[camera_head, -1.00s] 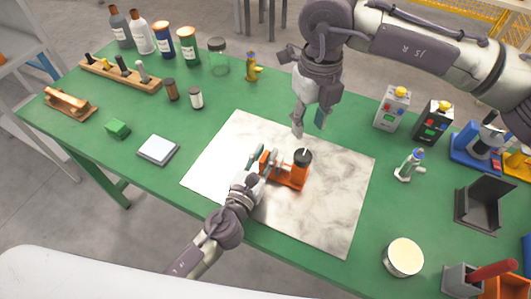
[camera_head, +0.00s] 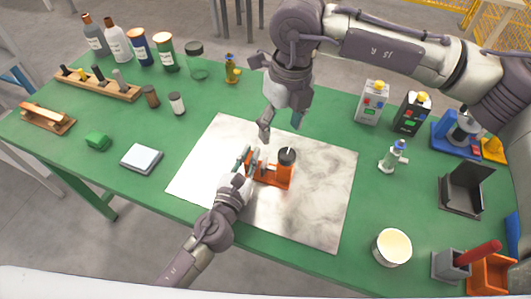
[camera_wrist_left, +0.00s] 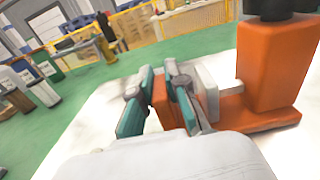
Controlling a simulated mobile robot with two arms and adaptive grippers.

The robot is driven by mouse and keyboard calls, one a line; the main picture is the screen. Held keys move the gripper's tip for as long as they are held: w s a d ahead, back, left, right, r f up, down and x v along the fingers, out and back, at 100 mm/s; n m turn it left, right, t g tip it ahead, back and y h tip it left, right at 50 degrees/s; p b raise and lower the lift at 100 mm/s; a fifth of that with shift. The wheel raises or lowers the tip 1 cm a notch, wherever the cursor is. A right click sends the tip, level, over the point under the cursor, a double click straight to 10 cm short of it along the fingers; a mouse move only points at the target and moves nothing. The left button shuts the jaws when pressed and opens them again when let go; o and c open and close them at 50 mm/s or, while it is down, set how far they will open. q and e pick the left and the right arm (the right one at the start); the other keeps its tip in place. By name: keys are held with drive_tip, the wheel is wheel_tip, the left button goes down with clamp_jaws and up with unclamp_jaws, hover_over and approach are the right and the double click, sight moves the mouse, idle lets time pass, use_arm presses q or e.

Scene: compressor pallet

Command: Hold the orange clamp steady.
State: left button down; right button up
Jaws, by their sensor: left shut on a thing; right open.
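The orange clamp (camera_head: 284,177) stands on the white marble-look sheet and has a black knob on top. In the left wrist view its orange post and base (camera_wrist_left: 272,70) show large at the right. My left gripper (camera_head: 248,161) is shut on the clamp's left end. In the left wrist view its teal-padded fingers (camera_wrist_left: 160,95) have an orange part of the clamp between them. My right gripper (camera_head: 281,126) is open and empty, pointing down above and just behind the clamp, apart from it.
The marble-look sheet (camera_head: 325,205) lies on the green table (camera_head: 225,98). A grey-white pad (camera_head: 142,158) lies to the left. Bottles (camera_head: 117,40) line the back left.

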sight(284, 162)
drive_tip(key=s+a+f+m+g+y, duration=0.15)
drive_tip(key=s+a+y, duration=0.25)
drive_tip(key=a, duration=0.4)
drive_tip(key=s+a+f+g+y, duration=0.1)
drive_tip(key=s+a+f+y, duration=0.25)
drive_tip(key=a, duration=0.35)
drive_tip(key=s+a+r+m+t+y, duration=0.1)
drive_tip(key=s+a+r+m+y, duration=0.4)
drive_tip(key=a+y, duration=0.45)
drive_tip(key=w+d+r+m+t+y, duration=0.25)
drive_tip(key=r+m+t+y, duration=0.2)
drive_tip(key=m+t, duration=0.5)
drive_tip(key=w+d+f+m+t+h, duration=0.1)
drive_tip(key=w+d+m+t+h, duration=0.2)
drive_tip(key=d+m+t+h, duration=0.55)
drive_tip(key=w+d+f+m+t+h, duration=0.25)
drive_tip(key=m+t+h, duration=0.45)
drive_tip(key=m, duration=0.5)
drive_tip(key=s+d+f+m+g+h, duration=0.6)
drive_tip(key=d+f+m+h, duration=0.4)
drive_tip(key=f+h, duration=0.15)
drive_tip(key=x, duration=1.1)
drive_tip(key=shift+w+r, duration=0.2)
drive_tip(key=shift+w, duration=0.05)
